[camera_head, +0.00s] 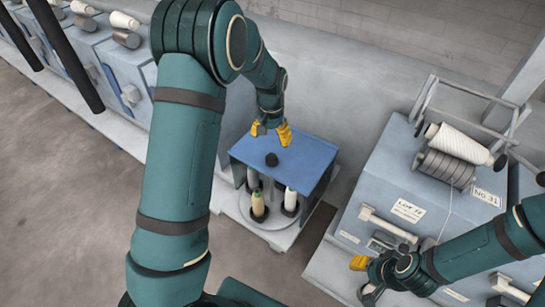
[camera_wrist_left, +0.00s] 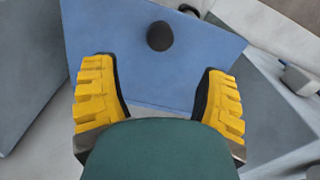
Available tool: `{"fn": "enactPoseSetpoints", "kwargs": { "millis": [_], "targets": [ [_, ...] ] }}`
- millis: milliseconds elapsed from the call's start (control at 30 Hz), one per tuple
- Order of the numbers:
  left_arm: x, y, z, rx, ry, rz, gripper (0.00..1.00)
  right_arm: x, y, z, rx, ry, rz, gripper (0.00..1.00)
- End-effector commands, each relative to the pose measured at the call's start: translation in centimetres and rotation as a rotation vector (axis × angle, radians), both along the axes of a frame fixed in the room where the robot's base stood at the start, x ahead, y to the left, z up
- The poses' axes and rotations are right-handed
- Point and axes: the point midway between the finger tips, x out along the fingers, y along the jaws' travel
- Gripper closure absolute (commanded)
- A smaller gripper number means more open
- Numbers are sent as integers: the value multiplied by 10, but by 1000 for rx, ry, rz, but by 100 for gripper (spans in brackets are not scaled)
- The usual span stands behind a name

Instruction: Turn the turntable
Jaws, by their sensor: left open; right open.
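The turntable is a round pale disc (camera_head: 245,212) low in a housing with a blue top (camera_head: 308,152). A dark round knob (camera_head: 272,159) sits on the blue top and also shows in the left wrist view (camera_wrist_left: 160,36). My left gripper (camera_head: 271,131) is open and empty above the far edge of the blue top, with the knob ahead of its yellow fingers (camera_wrist_left: 160,103). My right gripper (camera_head: 364,278) is open at the lower right, away from the turntable.
A blue-grey machine (camera_head: 385,185) with a white yarn roll (camera_head: 460,144), handles and labels stands on the right, close to my right arm. Similar machines (camera_head: 75,50) line the upper left. Grey floor (camera_head: 70,190) lies open on the left.

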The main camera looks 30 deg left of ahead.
Motion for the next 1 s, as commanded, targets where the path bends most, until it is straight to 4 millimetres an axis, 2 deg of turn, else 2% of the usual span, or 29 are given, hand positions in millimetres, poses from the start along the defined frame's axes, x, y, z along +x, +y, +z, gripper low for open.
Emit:
{"fn": "enactPoseSetpoints", "kwargs": {
  "millis": [33,200,500,700,967,1000],
  "targets": [
    [-1,0,-13,0,4,0,27,0,0,-2,0,0,0,53],
    [-1,0,-47,0,4,0,27,0,0,-5,-1,0,0,53],
    [0,0,-93,0,2,0,27,0,1,-9,-2,0,1,53],
    [0,0,-104,0,1,-1,27,0,1,-10,-2,0,1,53],
    [0,0,-105,0,0,-1,27,0,1,-10,-2,0,1,53],
    [0,0,-105,0,0,-1,29,0,1,-10,-2,0,1,53]
  ]
}}
